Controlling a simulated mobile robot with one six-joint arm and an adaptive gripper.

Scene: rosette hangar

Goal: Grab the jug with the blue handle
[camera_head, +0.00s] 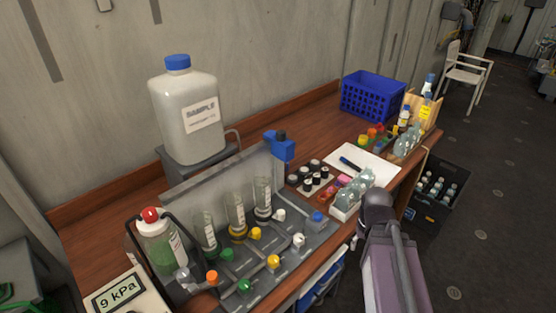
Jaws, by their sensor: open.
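A large translucent white jug (187,115) with a blue cap and a "SAMPLE" label stands upright on a grey stand at the back left of the bench. A grey handle-like loop shows low at its right side; I cannot make out a blue handle on it. A blue block-like fitting (281,147) sits at the top right of the grey rack panel, in front and to the right of the jug. Part of my arm shows at the lower right, apart from the jug. My gripper's fingers are not visible.
The wooden bench (315,112) holds a rack with glass cylinders (237,215) and coloured knobs, a red-capped bottle (158,240), a pressure display (122,297), small vials (312,177) and a blue basket (373,97). A dark crate (440,195) of bottles stands beyond. Floor at right is open.

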